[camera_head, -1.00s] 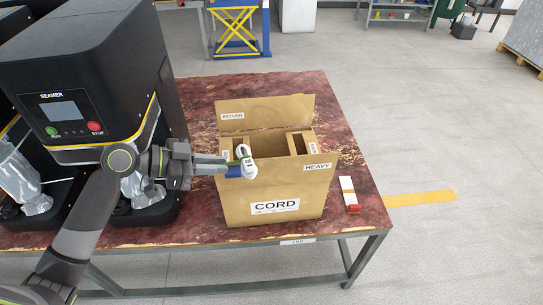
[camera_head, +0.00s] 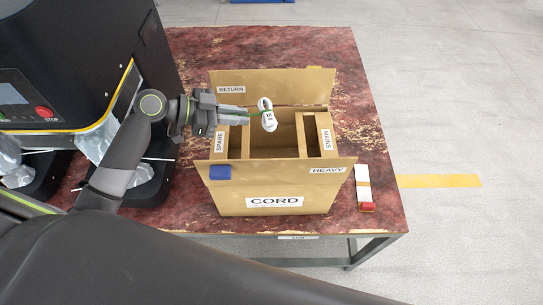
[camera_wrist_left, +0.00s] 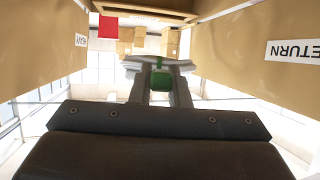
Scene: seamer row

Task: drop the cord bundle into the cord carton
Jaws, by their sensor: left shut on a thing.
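The cord carton (camera_head: 232,202) is an open brown box on the table, with a CORD label on its front and dividers inside. My left gripper (camera_head: 250,114) is shut on the cord bundle (camera_head: 267,118), a white looped bundle with a small printed tag. The bundle is above the carton's middle opening, between the SPARE and MAINS sides and in front of the RETURN flap. In the left wrist view the gripper (camera_wrist_left: 160,88) has a green band between its fingers, with the pale bundle (camera_wrist_left: 145,62) just beyond. My right gripper is not in view.
The raised RETURN flap (camera_head: 285,87) stands behind the opening; the HEAVY flap (camera_head: 290,172) is at the front. A black seamer (camera_head: 75,45) stands to the left. A white strip with a red end (camera_head: 363,188) lies on the table (camera_head: 370,120) right of the carton.

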